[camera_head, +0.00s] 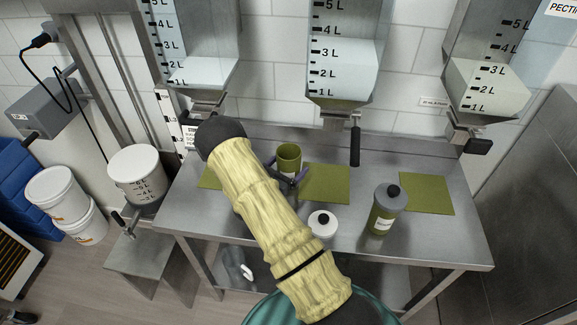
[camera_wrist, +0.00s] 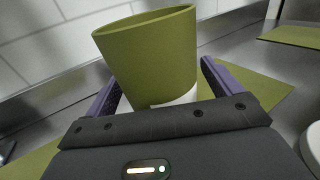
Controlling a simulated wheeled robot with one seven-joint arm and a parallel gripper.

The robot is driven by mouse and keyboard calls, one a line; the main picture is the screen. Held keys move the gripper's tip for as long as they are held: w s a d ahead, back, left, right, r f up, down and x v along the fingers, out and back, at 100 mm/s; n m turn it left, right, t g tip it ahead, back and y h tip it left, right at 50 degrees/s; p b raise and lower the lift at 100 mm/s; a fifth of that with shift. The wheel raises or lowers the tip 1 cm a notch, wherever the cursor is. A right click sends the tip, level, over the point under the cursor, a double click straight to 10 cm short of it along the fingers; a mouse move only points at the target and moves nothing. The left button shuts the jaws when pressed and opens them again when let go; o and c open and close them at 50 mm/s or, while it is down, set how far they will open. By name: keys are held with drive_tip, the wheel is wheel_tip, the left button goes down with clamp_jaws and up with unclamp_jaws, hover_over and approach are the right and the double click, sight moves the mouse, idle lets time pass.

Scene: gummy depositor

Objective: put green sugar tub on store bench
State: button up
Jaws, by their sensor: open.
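The green tub (camera_head: 289,158), an open-topped olive cup with a white label, stands on the steel bench (camera_head: 446,235) below the hoppers. My gripper (camera_head: 287,180) reaches it from the front. In the wrist view the green tub (camera_wrist: 150,60) rises between the two purple fingers of my gripper (camera_wrist: 157,88). The fingers are open, one on each side of the tub; I cannot tell whether either touches it. The tub's lower part is partly hidden by the gripper body. Which surface is the store bench is not marked in view.
Green mats (camera_head: 427,194) lie there. Three graduated hoppers (camera_head: 342,70) hang above, with dark handles (camera_head: 355,145). A white bucket (camera_head: 137,175) stands on a low stand at left.

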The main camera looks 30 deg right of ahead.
drive_tip(key=shift+r, duration=0.1)
drive_tip(key=b+v, duration=0.3)
drive_tip(key=v, duration=0.9)
